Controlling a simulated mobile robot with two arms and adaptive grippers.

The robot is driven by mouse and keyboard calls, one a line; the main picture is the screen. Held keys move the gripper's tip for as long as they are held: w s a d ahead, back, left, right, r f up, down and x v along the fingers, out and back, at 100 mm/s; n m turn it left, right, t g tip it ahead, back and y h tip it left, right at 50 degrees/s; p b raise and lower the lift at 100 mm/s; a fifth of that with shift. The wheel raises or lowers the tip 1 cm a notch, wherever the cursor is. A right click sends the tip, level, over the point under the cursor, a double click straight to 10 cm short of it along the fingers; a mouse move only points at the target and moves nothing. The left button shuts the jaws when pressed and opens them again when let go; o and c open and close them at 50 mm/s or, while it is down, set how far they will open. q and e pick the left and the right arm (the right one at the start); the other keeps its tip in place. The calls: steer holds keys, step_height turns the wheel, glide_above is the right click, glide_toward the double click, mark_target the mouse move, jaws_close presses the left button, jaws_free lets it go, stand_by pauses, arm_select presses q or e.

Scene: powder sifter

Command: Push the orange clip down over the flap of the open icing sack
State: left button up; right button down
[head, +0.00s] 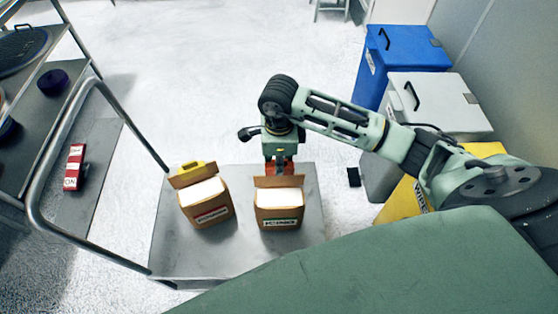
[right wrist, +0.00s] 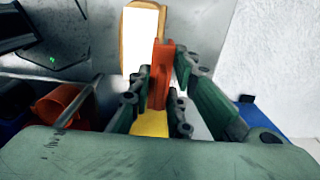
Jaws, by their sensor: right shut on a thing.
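The open icing sack (head: 279,216) is a tan sack with white contents and a green label. It stands upright on the grey trolley, its flap (head: 279,181) raised along its far edge. My right gripper (head: 279,160) points down just behind and above that flap. It is shut on the orange clip (right wrist: 159,82), which shows between the fingers in the right wrist view. In the head view the clip (head: 288,168) is partly hidden by the gripper and flap; whether it touches the flap I cannot tell. My left gripper is not in view.
A second sack (head: 208,208), with a red label and a yellow clip (head: 193,172) on its flap, stands left on the trolley (head: 245,258). A metal handrail (head: 42,190) borders the trolley's left. Blue (head: 400,55), white (head: 440,92) and yellow bins stand right.

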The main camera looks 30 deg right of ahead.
mark_target(279, 178)
steer(key=shift+s+f+b, duration=0.15)
steer(key=shift+f+b, duration=0.5)
steer(key=shift+f, duration=0.35)
steer(key=shift+s+f+b, duration=0.1)
steer(key=shift+f+b, duration=0.55)
steer(key=shift+f, duration=0.3)
steer(key=c, duration=2.1)
jaws_free()
steer(key=o, duration=0.5)
steer(key=shift+w, duration=0.25)
steer(key=shift+o, duration=0.2)
steer(key=shift+r, duration=0.15)
